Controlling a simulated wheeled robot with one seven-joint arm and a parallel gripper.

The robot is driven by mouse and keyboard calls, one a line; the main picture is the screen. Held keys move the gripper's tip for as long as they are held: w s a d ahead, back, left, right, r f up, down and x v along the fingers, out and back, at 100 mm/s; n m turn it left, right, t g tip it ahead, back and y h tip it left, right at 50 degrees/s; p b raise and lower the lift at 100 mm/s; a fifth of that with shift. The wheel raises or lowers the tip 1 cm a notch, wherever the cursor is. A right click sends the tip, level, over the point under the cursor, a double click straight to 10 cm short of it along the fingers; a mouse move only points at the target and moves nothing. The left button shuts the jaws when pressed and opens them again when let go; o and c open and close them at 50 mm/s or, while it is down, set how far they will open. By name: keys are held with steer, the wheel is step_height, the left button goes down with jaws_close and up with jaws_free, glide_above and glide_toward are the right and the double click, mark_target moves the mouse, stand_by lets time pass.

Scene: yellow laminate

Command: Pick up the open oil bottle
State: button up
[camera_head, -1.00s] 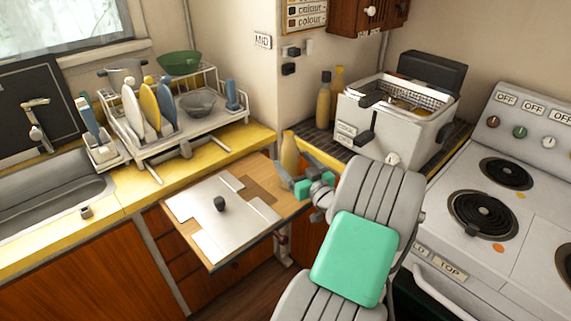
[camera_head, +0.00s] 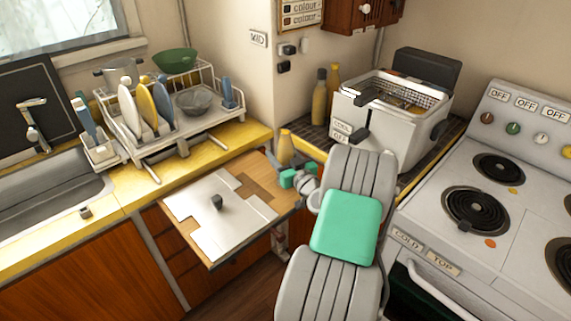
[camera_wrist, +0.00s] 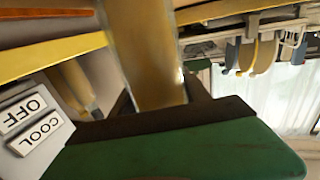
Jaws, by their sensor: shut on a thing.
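A yellow-tan oil bottle (camera_head: 285,146) stands upright at the far right corner of the pulled-out wooden board, in front of the wall corner. My gripper (camera_head: 284,168) is at its lower part and shut on it. In the wrist view the bottle (camera_wrist: 143,50) runs down between the fingers, with a dark-edged green finger (camera_wrist: 180,150) across the front. The bottle's mouth is out of the wrist view, and its base is partly hidden by my gripper in the head view.
A metal plate with a black knob (camera_head: 217,202) covers much of the board (camera_head: 258,180). Two more bottles, one dark-topped (camera_head: 319,103) and one yellow (camera_head: 333,80), stand beside the fryer (camera_head: 370,128). The dish rack (camera_head: 190,130) is left, the stove (camera_head: 500,190) right.

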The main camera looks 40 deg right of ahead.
mark_target(284, 136)
jaws_close()
stand_by(0.3)
steer(key=shift+r, duration=0.15)
step_height(284, 136, up, 3)
steer(key=shift+f+b, duration=0.1)
steer(key=shift+b, duration=0.25)
steer(key=s+r, duration=0.1)
steer(key=r, duration=0.1)
steer(key=s+a+r, duration=0.1)
steer(key=s+r, duration=0.1)
steer(key=s+a+r, duration=0.1)
steer(key=r, duration=0.1)
steer(key=shift+s+r+b, duration=0.25)
steer(key=shift+s+b, duration=0.05)
steer(key=shift+s, duration=0.1)
steer(key=s+a+r+b, duration=0.1)
steer(key=s+a+r, duration=0.2)
steer(key=s, duration=0.5)
steer(key=shift+a+r, duration=0.3)
steer(key=shift+a, duration=0.15)
